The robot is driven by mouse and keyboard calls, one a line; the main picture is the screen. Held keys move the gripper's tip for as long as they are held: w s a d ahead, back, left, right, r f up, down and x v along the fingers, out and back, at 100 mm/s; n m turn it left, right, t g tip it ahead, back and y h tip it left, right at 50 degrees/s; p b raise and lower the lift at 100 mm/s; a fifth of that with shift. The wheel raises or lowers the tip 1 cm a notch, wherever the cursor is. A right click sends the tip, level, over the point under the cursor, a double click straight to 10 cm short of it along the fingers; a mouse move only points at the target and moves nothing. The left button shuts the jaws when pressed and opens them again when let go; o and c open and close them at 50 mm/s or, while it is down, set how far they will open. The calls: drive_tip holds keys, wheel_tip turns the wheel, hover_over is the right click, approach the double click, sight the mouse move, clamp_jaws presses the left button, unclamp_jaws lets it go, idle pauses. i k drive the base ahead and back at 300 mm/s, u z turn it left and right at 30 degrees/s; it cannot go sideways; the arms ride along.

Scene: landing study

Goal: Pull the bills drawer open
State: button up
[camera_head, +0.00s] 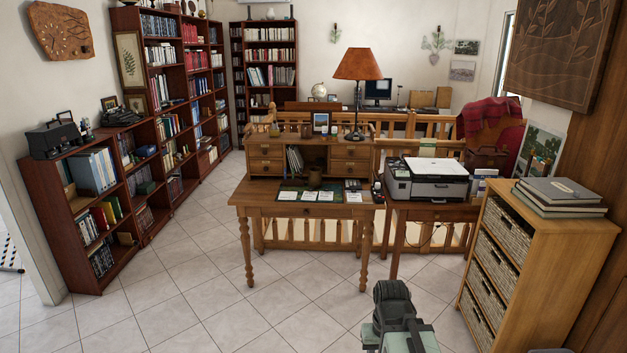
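A wooden writing desk (262,211) stands in the middle, facing me, with a raised hutch on top. The hutch has two small drawers at its left, an upper one (266,151) and a lower one (266,167). At its right are another upper drawer (351,153) and lower drawer (350,168). All look shut. No readable label shows which is the bills drawer. Part of my own arm shows at the bottom, right of centre, well short of the desk. I cannot make out my gripper's fingers.
A printer (432,178) stands on a side table right of the desk. A wicker-drawer cabinet (545,262) stands at the right, with books (562,192) on top. Bookcases (98,270) line the left wall. The tiled floor (190,290) before the desk is clear.

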sight(337, 167)
drive_tip(key=u, duration=0.3)
drive_tip(key=i, duration=3.3)
drive_tip(key=z, duration=0.25)
drive_tip(key=k, duration=0.85)
drive_tip(key=z, duration=0.2)
drive_tip(key=i, duration=0.85)
drive_tip(key=u, duration=0.05)
